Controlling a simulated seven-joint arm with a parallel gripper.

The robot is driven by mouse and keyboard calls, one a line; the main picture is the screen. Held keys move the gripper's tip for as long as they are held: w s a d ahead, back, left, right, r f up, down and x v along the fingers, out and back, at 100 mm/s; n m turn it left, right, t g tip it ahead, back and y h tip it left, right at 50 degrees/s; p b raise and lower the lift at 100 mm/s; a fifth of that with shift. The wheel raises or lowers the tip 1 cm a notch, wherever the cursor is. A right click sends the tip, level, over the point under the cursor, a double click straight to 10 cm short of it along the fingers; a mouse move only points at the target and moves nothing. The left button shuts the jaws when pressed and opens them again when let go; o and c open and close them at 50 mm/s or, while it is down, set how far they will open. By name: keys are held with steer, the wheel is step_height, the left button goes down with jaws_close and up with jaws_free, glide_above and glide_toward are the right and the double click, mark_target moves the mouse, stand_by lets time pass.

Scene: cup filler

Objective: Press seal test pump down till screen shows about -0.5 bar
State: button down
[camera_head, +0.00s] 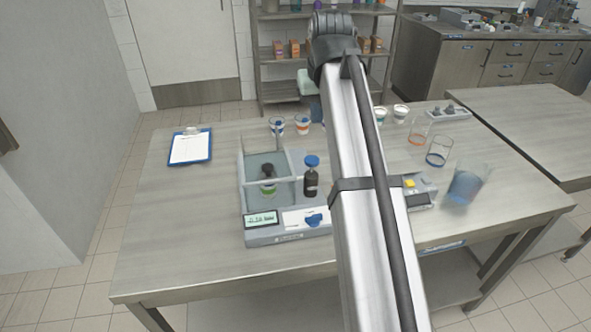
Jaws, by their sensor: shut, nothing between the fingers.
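The seal test device (290,237) stands on the table, left of my arm. It has a clear chamber (245,172) with a small dark-capped bottle (268,181) in it. A dark upright cylinder with a blue top (311,175), which looks like the pump, stands right of the chamber. A blue knob (314,219) sits on the front panel. The small screen (261,219) is lit; its digits are small and look like about -0.16 bar, not surely readable. My arm crosses the view from the bottom to the back; my gripper cannot be made out.
A blue clipboard (190,147) lies at the left. Several cups stand at the back, with clear beakers (438,152) and a larger blue-tinted one (466,186) at the right. A grey device with a yellow part (409,184) is partly behind my arm. The table's front left is clear.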

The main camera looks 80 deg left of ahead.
steer(key=shift+r, duration=0.25)
glide_toward(312, 162)
steer(key=a+f, duration=0.2)
steer(key=f, duration=0.1)
steer(key=a+f, duration=0.1)
steer(key=f, duration=0.1)
steer(key=shift+a, duration=0.1)
steer(key=shift+f, duration=0.6)
steer(key=shift+f, duration=0.1)
steer(key=shift+f, duration=1.75)
